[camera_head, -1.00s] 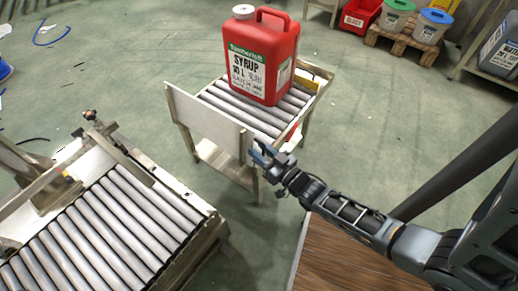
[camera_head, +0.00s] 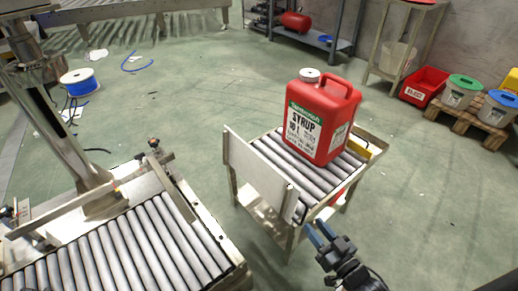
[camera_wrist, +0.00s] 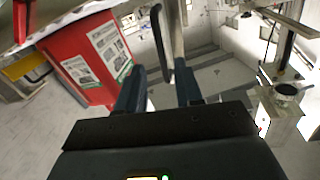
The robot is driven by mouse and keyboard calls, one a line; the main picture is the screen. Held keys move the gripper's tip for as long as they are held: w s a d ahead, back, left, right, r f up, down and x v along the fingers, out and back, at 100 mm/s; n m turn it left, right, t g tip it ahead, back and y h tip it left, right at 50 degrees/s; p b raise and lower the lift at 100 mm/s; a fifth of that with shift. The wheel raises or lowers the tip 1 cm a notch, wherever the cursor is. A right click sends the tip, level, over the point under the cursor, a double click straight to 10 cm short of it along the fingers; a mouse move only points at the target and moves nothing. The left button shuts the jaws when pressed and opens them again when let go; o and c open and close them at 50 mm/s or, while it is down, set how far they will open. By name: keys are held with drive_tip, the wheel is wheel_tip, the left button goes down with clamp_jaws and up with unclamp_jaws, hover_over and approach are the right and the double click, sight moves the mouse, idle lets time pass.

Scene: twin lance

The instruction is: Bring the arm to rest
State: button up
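My gripper (camera_head: 322,236) is low in the head view, in front of the near right corner of a small roller stand (camera_head: 233,165). Its two fingers stand apart with nothing between them. In the wrist view the gripper (camera_wrist: 160,92) also shows two separate fingers with a gap. A red syrup canister (camera_head: 318,122) with a white cap stands upright on the stand's rollers, apart from the gripper. The canister also shows at the left of the wrist view (camera_wrist: 75,65). Most of my arm is outside the head view.
A larger roller conveyor (camera_head: 130,245) fills the lower left. A red bin (camera_head: 425,86) and lidded buckets (camera_head: 460,92) are at the back right, the buckets on a pallet. A blue cable spool (camera_head: 80,82) lies at the left. The floor at right is clear.

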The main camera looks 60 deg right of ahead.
drive_tip(key=s+a+r+n+g+y+p, duration=0.1)
drive_tip(key=s+a+r+n+y, duration=0.35)
drive_tip(key=a+r, duration=0.8)
drive_tip(key=s+a+r+n+y, duration=0.4)
drive_tip(key=a+r, duration=0.5)
drive_tip(key=r, duration=0.7)
wheel_tip(320, 180, up, 15)
drive_tip(key=m+p, duration=0.1)
drive_tip(key=p, duration=1.5)
drive_tip(key=shift+s+d+r, duration=0.2)
drive_tip(key=shift+s+d, duration=0.1)
drive_tip(key=shift+s, duration=0.1)
drive_tip(key=shift+m+h, duration=0.25)
